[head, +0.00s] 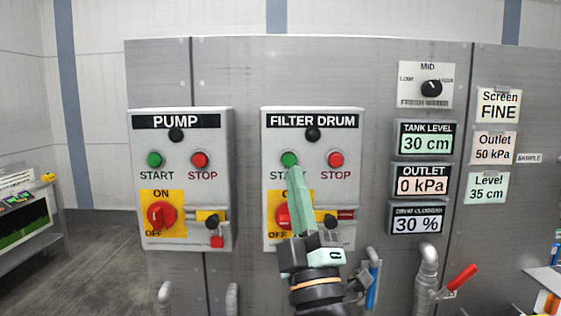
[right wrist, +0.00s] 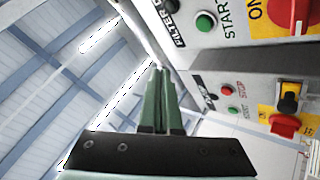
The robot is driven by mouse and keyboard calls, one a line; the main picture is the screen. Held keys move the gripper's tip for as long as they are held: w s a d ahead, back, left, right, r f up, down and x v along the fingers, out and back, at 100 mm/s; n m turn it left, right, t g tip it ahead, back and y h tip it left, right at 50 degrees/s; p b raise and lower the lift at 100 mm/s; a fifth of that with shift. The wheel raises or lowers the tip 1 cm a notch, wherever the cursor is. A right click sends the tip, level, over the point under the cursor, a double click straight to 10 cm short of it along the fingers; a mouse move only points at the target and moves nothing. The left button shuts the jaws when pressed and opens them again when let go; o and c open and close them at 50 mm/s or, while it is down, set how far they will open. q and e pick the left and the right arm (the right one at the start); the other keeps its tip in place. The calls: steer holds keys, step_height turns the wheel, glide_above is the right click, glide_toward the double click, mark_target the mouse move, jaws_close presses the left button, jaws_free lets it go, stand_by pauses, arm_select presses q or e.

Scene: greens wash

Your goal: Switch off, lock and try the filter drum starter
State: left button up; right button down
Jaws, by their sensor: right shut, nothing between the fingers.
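The filter drum starter (head: 272,180) is a grey box on the steel cabinet, with a green START button (head: 289,159), a red STOP button (head: 335,159) and a dark lamp (head: 312,134). Its red rotary switch (head: 281,216) on a yellow plate is partly behind my right gripper (head: 293,172), so its setting is unclear. A yellow and red fitting (head: 346,214) sits right of it. My right gripper is shut and empty, fingertips just below START in the head view. In the right wrist view the fingertips (right wrist: 160,70) look apart from the START button (right wrist: 206,22). My left gripper is out of view.
The similar PUMP starter (head: 139,180) is to the left, its red switch (head: 161,216) on yellow. Displays (head: 424,180) and a selector knob (head: 431,88) are to the right. Pipes and a red-handled valve (head: 461,278) are below. A screen bench (head: 30,235) stands far left.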

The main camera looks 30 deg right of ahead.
mark_target(289, 160)
steer(key=w+d+b, duration=0.1)
steer(key=w+d, duration=0.3)
steer(key=w, duration=0.3)
steer(key=shift+w+d, duration=0.25)
steer(key=shift+d, duration=0.05)
steer(key=shift+w, duration=0.15)
stand_by(2.0)
steer(key=shift+w+d, duration=0.2)
steer(key=shift+w, duration=0.05)
steer(key=shift+w+d+b, duration=0.25)
steer(key=shift+w+b, duration=0.1)
steer(key=shift+b, duration=0.05)
stand_by(0.7)
steer(key=shift+s+a, duration=0.1)
steer(key=shift+s, duration=0.05)
steer(key=shift+s+a+f, duration=0.1)
steer(key=shift+s+a, duration=0.25)
steer(key=shift+s, duration=0.25)
